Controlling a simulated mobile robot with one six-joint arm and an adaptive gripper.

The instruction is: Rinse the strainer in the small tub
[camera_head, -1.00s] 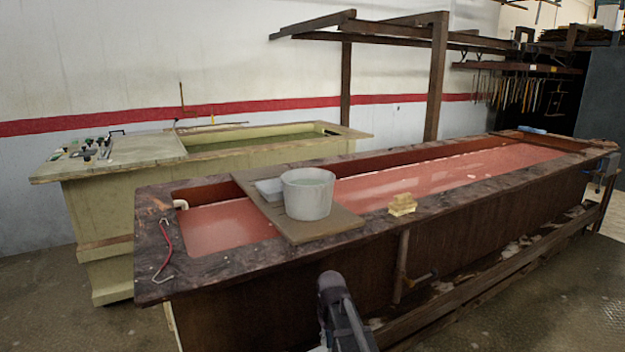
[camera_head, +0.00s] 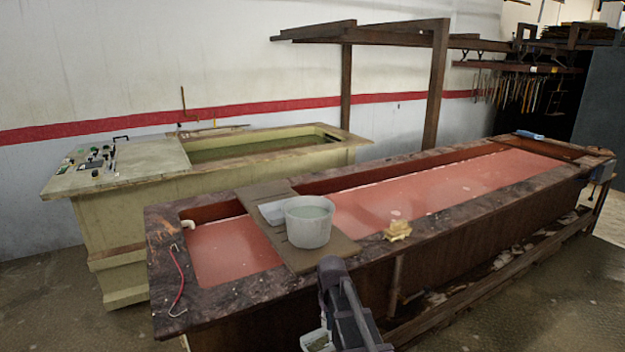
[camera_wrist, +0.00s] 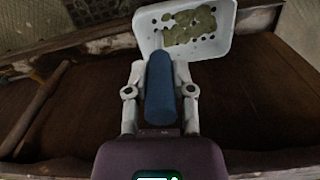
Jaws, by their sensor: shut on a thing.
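The strainer (camera_wrist: 222,44) is a white perforated basket with a blue handle (camera_wrist: 160,90). Green-yellow flakes (camera_wrist: 190,25) lie in it. My gripper (camera_wrist: 160,72) is shut on the handle, one finger on each side. In the head view, part of the strainer (camera_head: 312,341) shows at the bottom edge, beside my dark arm, low in front of the long tank. The small tub (camera_head: 308,233) is a round whitish tub with liquid in it. It stands upright on a board across the tank, above and apart from the strainer.
The board (camera_head: 318,258) lies across the long tank (camera_head: 225,285) of red liquid. A pale tray (camera_head: 270,213) sits behind the tub. A yellowish block (camera_head: 398,230) and a red-handled wire (camera_head: 176,275) lie on the rim. A green tank (camera_head: 150,235) stands behind.

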